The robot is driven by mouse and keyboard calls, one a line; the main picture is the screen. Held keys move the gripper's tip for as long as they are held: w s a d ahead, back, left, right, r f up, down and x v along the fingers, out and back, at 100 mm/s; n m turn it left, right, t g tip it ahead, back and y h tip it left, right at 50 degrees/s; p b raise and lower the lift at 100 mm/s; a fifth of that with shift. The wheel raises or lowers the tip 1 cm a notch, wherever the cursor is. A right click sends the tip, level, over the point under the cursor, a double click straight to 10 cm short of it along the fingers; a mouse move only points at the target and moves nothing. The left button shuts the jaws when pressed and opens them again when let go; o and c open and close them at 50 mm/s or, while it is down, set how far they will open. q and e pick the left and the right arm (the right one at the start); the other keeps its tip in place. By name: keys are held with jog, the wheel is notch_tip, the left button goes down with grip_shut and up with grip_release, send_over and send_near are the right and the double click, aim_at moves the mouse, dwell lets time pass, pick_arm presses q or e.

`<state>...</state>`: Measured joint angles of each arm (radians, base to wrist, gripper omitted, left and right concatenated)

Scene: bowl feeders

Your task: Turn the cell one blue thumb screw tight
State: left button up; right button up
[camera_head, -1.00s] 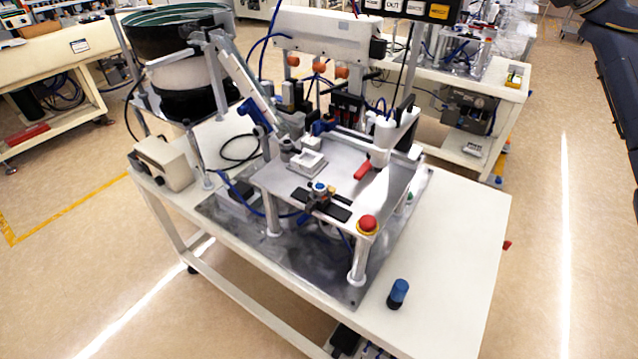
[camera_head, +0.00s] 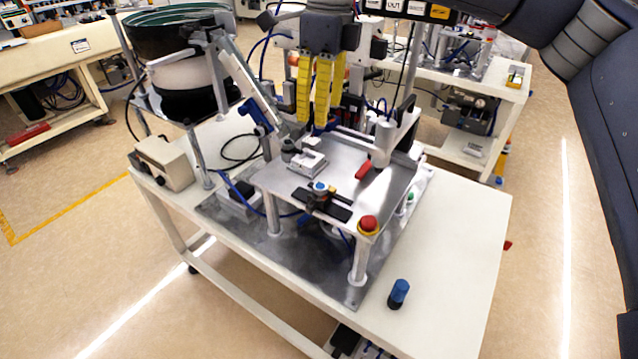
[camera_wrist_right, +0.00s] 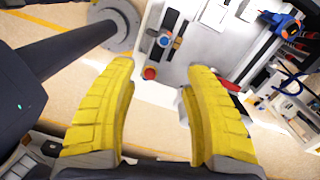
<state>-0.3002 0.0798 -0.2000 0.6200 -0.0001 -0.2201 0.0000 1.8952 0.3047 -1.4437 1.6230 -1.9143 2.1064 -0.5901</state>
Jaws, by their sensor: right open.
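A small round blue knob (camera_head: 320,187), likely the thumb screw, sits on a dark clamp with a black bar (camera_head: 335,210) on the raised metal plate (camera_head: 285,188). It also shows in the right wrist view (camera_wrist_right: 164,41), beyond the gap between my fingers. My right gripper (camera_head: 320,116) has yellow fingers and comes in from the top of the head view. Its fingers are apart and empty, above the back part of the fixture and clear of the knob. The right wrist view shows the wide gap between the fingertips (camera_wrist_right: 161,68). My left gripper is not in view.
A red button (camera_head: 368,224) stands at the plate's front corner. A white post (camera_head: 382,143) and red handle (camera_head: 363,170) are at right. A white block (camera_head: 307,164) sits behind the clamp. A blue-topped dark cylinder (camera_head: 399,292) stands on the bench.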

aim_at(320, 186)
jog(key=shift+h, duration=0.5)
notch_tip(320, 186, down, 18)
jog(key=shift+f, duration=0.1)
dwell(0.5)
grip_shut()
